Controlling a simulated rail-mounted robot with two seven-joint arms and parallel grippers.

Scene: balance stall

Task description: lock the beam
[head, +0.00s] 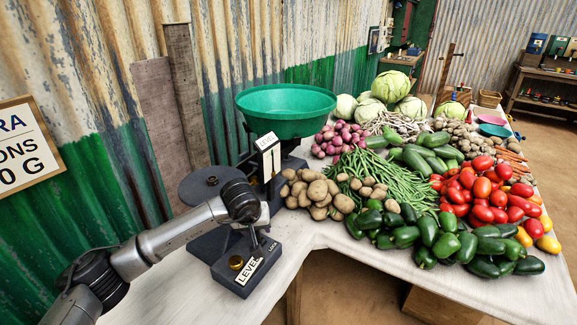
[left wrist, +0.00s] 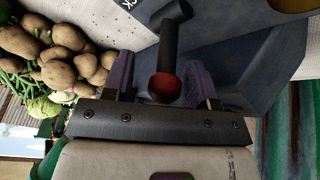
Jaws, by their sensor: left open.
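The balance (head: 240,250) has a dark grey base and stands on the pale table. Its green pan (head: 287,110) sits at the back, and a round dark plate (head: 206,186) is in front of it. My left gripper (head: 264,234) is over the front of the base, near the LEVEL label (head: 249,270). In the left wrist view, a dark lever with a red-brown knob (left wrist: 165,87) reaches between the purple fingers of my open left gripper (left wrist: 158,76). I cannot tell whether either finger touches it. In the head view my gripper largely hides the lever. My right gripper is out of view.
Potatoes (head: 317,193) lie just right of the balance. Beans (head: 370,180), green peppers (head: 440,240) and tomatoes (head: 480,190) cover the table further right. A corrugated wall (head: 100,140) stands close behind on the left. The table's front edge is near the base.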

